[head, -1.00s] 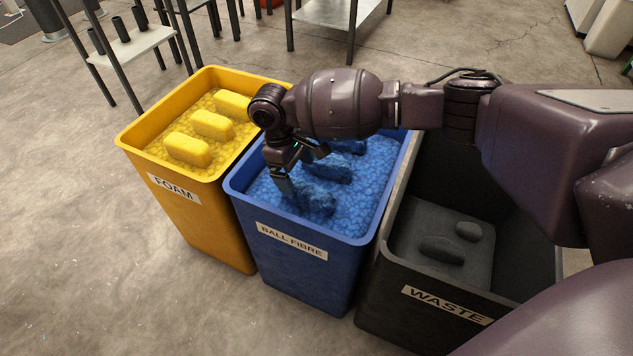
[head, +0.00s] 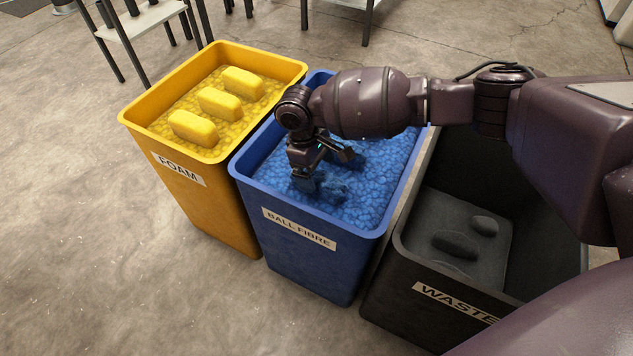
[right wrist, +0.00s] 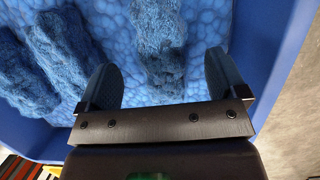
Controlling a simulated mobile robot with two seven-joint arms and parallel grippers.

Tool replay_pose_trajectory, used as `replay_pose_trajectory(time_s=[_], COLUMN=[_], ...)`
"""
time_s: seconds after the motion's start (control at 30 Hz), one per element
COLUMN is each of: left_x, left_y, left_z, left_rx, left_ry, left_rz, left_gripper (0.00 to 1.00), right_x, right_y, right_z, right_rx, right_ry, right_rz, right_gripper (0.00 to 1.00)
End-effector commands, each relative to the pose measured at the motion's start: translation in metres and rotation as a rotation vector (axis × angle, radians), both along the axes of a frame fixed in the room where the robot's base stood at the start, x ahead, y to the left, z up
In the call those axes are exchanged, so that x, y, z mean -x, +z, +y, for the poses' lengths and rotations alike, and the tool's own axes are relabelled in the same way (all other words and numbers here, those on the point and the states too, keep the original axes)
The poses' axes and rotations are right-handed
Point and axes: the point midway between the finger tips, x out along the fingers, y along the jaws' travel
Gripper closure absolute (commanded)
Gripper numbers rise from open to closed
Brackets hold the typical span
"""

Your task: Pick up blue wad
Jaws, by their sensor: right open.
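The blue bin (head: 300,262) labelled BALL FIBRE holds blue filling with dark blue wads on it. In the head view one wad (head: 336,193) shows beside my right gripper (head: 327,171), and the arm hides much of the others. The right gripper is open, pointing down inside the bin's rim. In the right wrist view a rough blue wad (right wrist: 158,40) reaches between the two spread fingers of the gripper (right wrist: 164,80); a gap shows on each side of it. More wads (right wrist: 65,50) lie to the left. My left gripper is not in view.
A yellow bin (head: 205,205) labelled FOAM, with yellow blocks (head: 220,104), stands to the left. A black bin (head: 425,285) labelled WASTE, with dark lumps (head: 456,243), stands to the right. Table legs are at the back. The floor in front is clear.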

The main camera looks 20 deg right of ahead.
Motion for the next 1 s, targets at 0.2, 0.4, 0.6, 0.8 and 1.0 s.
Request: replay_pose_trajectory(time_s=[0.2,0.4,0.6,0.8,1.0], left_x=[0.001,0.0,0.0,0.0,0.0], left_y=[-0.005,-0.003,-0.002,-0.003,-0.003], left_z=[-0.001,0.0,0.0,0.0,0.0], left_rx=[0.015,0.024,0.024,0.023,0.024], left_ry=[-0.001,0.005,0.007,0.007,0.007], left_rz=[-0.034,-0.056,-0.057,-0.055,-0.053], left_gripper=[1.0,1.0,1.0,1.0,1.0], right_x=[0.009,0.008,0.008,0.008,0.008], right_y=[-0.039,-0.043,-0.041,-0.041,-0.042], right_z=[-0.003,-0.004,-0.004,-0.004,-0.004], right_rx=[0.001,0.0,0.0,0.0,0.0], right_ry=[0.001,-0.001,0.0,0.0,0.001], right_rz=[0.013,0.004,0.001,0.002,0.002], right_gripper=[0.09,0.09,0.18,0.49,0.64])
